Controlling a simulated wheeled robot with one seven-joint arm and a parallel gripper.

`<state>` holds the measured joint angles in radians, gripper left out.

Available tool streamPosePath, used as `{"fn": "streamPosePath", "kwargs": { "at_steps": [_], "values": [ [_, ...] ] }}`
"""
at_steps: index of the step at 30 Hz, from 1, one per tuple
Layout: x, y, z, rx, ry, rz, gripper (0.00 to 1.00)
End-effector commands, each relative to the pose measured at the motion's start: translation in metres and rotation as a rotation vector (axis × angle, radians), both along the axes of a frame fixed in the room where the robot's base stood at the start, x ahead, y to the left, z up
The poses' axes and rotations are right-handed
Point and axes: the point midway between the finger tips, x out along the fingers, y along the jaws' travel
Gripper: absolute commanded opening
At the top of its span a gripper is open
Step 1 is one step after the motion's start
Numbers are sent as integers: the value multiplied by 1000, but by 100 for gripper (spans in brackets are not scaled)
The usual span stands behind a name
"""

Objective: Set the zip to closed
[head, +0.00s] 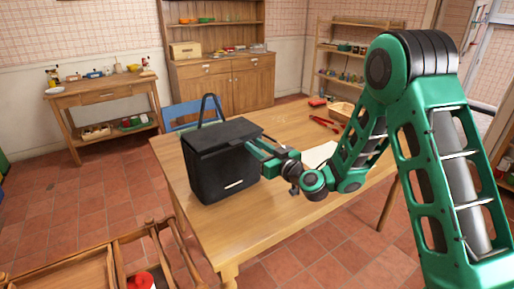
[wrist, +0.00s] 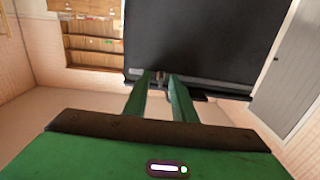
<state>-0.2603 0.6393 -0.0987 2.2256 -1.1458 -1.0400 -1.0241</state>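A black box-shaped bag (head: 222,170) stands upright on the wooden table, with a loop handle (head: 210,100) raised above its lid. In the wrist view the bag's dark side (wrist: 195,40) fills the upper middle. A small brownish tab, seemingly the zip pull (wrist: 160,75), shows at the bag's lower edge. My gripper (head: 256,146) is at the bag's right upper edge. Its two green fingers (wrist: 160,80) stand apart, with the tab between their tips. I cannot tell whether either finger touches it. The zip's track and how far it is closed cannot be made out.
The wooden table (head: 250,218) has free room in front of and right of the bag. A white sheet (head: 320,154), red-handled tool (head: 324,122) and wooden tray (head: 342,111) lie farther right. A blue chair (head: 190,113) stands behind the table.

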Motion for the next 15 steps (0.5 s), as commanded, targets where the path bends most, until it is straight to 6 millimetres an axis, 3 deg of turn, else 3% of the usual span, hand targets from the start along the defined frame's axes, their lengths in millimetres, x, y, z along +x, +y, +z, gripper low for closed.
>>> {"fn": "streamPosePath", "kwargs": {
  "at_steps": [12,13,15],
  "values": [
    [6,4,0,0,0,-1,24],
    [6,4,0,0,0,-1,22],
    [6,4,0,0,0,-1,5]
  ]
}}
